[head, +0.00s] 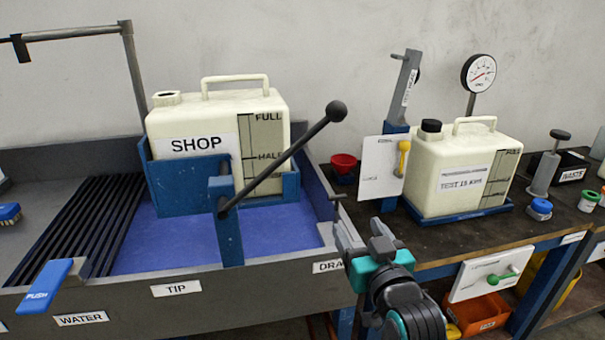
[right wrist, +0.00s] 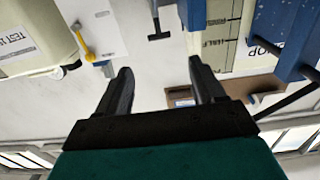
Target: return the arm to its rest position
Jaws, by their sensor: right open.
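My right gripper (head: 360,222) is in front of the bench, near the tub's right front corner. Its two fingers are apart with nothing between them, as the right wrist view also shows (right wrist: 160,72). The SHOP tank (head: 218,130), a cream canister, sits in a blue tipping cradle (head: 190,185) to the gripper's upper left. The TEST tank (head: 465,172), cream with a black cap, stands on a blue base to its upper right. Both tanks also show in the right wrist view, which looks upside down. My left gripper is out of view.
A black-knobbed lever (head: 290,155) rises from the cradle. A grey upright post (head: 404,85), a pressure gauge (head: 480,73) and a red cup (head: 343,163) stand on the right bench. A lower panel with a green handle (head: 500,275) and an orange bin (head: 482,316) are at right.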

